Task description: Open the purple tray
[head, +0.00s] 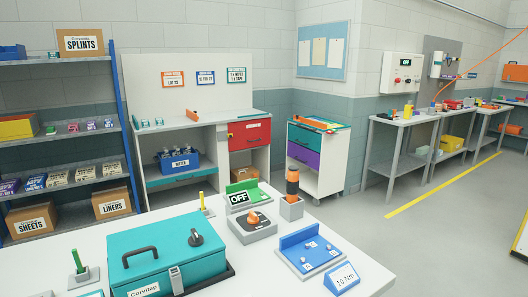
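A white wheeled cart (329,178) stands at the back, right of the workbench. Its front holds a teal drawer (306,139) above a purple drawer (303,158), the only large purple tray-like thing I can pick out. The purple drawer looks closed, flush with the cart front, with a dark handle strip along it. A closed teal box (165,258) with a dark handle and a latch sits on the near white table. Neither of my grippers is in view.
The near white table (345,213) fills the foreground, with an OFF sign (239,197), a dial box (251,222) and a blue fixture (309,251). Shelves (62,151) stand left. Grey floor (430,235) is clear at right, beside a yellow line (440,186).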

